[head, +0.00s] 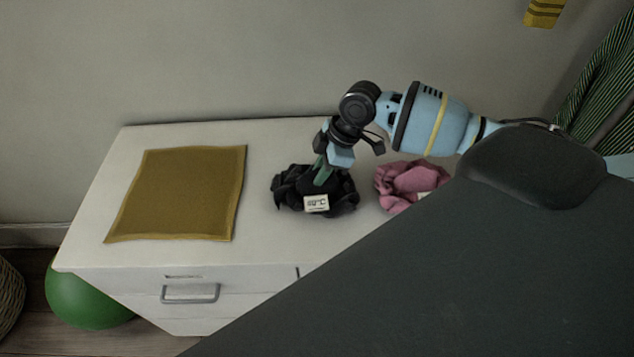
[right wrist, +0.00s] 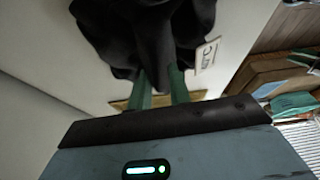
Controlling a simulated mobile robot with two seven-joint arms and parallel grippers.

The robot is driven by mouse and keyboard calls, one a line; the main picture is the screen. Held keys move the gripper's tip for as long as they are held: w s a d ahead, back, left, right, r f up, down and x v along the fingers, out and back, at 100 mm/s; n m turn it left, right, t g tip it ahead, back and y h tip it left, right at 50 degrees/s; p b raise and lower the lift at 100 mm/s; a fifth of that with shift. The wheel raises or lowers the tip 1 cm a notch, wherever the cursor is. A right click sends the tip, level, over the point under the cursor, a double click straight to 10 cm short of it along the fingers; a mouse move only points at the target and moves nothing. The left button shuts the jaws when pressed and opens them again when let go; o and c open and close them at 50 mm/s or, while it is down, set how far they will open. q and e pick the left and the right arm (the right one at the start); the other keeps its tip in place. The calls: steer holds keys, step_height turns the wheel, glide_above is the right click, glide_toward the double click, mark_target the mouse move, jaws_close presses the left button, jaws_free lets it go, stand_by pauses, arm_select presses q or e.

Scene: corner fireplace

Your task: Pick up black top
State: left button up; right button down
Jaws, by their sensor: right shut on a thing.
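The black top (head: 290,187) is a crumpled dark cloth with a white label, lying on the white dresser top in the head view. It fills the upper middle of the right wrist view (right wrist: 135,35). My right gripper (head: 322,176) reaches down onto it from the upper right, and its green fingers are shut on the cloth. The right wrist view shows the fingers (right wrist: 160,85) against the cloth's edge. The fingertips are partly hidden in the folds. My left gripper is not in view.
The white dresser (head: 258,235) has a drawer with a metal handle (head: 190,293). A mustard cloth (head: 182,195) lies flat at its left. A crumpled pink cloth (head: 405,183) lies just right of the black top. A green ball (head: 88,300) is on the floor at left.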

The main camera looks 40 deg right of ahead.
steer(key=shift+r, duration=0.8)
steer(key=shift+s+a+r, duration=0.1)
steer(key=shift+s+r, duration=0.05)
steer(key=shift+r, duration=0.4)
steer(key=shift+s+r, duration=0.15)
steer(key=shift+r, duration=0.35)
steer(key=s+a, duration=0.2)
steer(key=s, duration=0.5)
steer(key=s+a+r, duration=0.1)
steer(key=s+a, duration=0.1)
steer(key=s, duration=0.5)
steer(key=shift+s+a+r, duration=0.15)
steer(key=shift+s+a, duration=0.15)
steer(key=shift+a, duration=0.05)
steer(key=w+a+r+m+t+h, duration=0.2)
steer(key=w+a+r+m+h, duration=0.2)
steer(key=m, duration=0.8)
steer(key=shift+w+a+m+t, duration=0.15)
steer(key=shift+w+m+t, duration=0.15)
steer(key=shift+w, duration=0.05)
